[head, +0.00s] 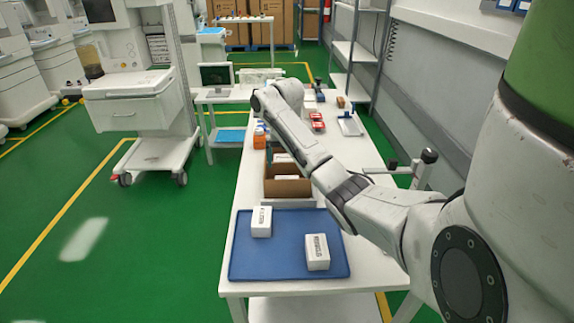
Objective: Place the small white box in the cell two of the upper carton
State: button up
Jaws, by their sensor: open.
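Two white boxes with dark print lie on a blue tray (285,273) at the near end of the white table. One box (261,221) is near the tray's upper left, the other box (317,252) at its lower right; they look similar in size, so I cannot tell which is the small one. A brown open carton (288,189) stands just beyond the tray with white items inside. My arm passes over its right side and hides part of it, so the cells are not clearly seen.
A red object (317,121) and a white tray-like item (350,125) lie farther back. A white medical cart (130,105) stands left. The green floor left of the table is open.

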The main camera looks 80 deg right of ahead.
jog(key=shift+r+p, duration=0.95)
jog(key=shift+r, duration=0.65)
